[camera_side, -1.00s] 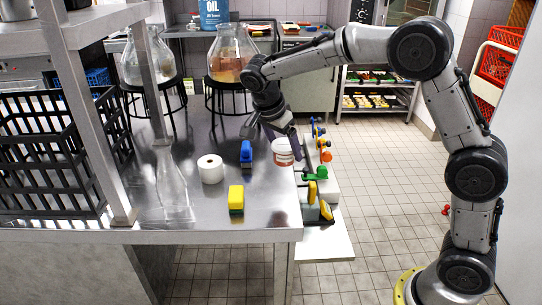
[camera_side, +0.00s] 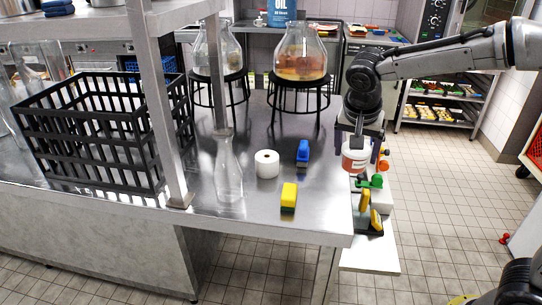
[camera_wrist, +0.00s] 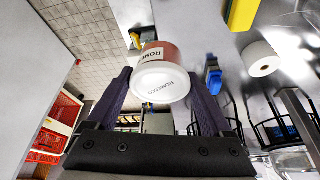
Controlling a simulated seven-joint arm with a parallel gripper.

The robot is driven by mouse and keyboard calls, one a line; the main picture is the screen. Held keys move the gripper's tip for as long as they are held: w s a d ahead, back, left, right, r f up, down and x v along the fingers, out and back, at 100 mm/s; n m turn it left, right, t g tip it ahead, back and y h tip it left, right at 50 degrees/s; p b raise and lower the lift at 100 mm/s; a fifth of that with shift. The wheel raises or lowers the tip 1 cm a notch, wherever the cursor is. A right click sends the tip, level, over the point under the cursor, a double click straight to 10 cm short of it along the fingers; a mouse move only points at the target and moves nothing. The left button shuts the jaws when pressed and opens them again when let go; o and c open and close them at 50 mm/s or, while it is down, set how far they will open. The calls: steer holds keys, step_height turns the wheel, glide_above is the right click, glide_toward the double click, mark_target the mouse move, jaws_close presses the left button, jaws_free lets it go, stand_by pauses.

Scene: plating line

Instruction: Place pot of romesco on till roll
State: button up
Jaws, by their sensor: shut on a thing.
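The pot of romesco (camera_side: 355,158) is a small tub with a red and white side and a white lid; its label reads in the wrist view (camera_wrist: 162,80). My gripper (camera_side: 358,140) points down in the side view and is shut on the pot, with one dark finger on each side in the wrist view (camera_wrist: 160,72). The pot is by the right edge of the steel table; its exact height is hard to tell. The till roll (camera_side: 267,164) is a white roll standing upright on the table, left of the pot and apart from it. It also shows in the wrist view (camera_wrist: 262,66).
A blue object (camera_side: 302,152) stands between the roll and the pot. A yellow sponge-like block (camera_side: 289,196) is in front. A clear glass bottle (camera_side: 228,170) stands left of the roll. A black crate (camera_side: 92,150) and large jars on stands (camera_side: 300,55) are beyond.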

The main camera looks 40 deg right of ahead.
steer(key=w+a+r+n+t+y, duration=0.2)
steer(key=w+a+r+n+y, duration=0.3)
steer(key=w+n, duration=0.6)
steer(key=h, duration=0.1)
glide_toward(263, 153)
steer(key=shift+w+n, duration=0.3)
steer(key=shift+n, duration=0.1)
steer(key=shift+w+f, duration=0.55)
steer(key=shift+f, duration=0.05)
steer(key=shift+a+f, duration=0.1)
steer(key=shift+f, duration=1.5)
steer(key=o, duration=1.2)
steer(key=shift+f, duration=0.2)
